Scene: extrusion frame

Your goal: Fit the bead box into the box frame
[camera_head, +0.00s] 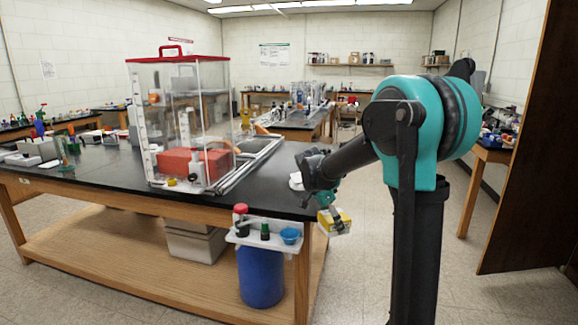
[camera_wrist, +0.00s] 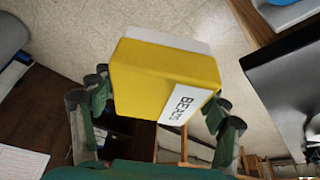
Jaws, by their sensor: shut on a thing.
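The bead box is yellow with a pale lid or base and a white "BEADS" label. It fills the middle of the wrist view (camera_wrist: 165,75) and shows small in the head view (camera_head: 342,223). My gripper (camera_head: 330,214) is shut on it, with green and black fingers on both sides in the wrist view (camera_wrist: 160,98). The box hangs tilted in the air, right of the bench corner and clear of the bench. A metal extrusion frame (camera_head: 256,160) lies on the bench beside the clear case. I cannot tell whether this is the box frame.
A clear case with a red lid (camera_head: 180,62) stands on the black bench (camera_head: 100,180), with a red block (camera_head: 190,162) inside. A white side shelf (camera_head: 262,243) holds a blue bowl (camera_head: 290,235) and bottles. A blue drum (camera_head: 260,275) stands below. Floor right of the bench is clear.

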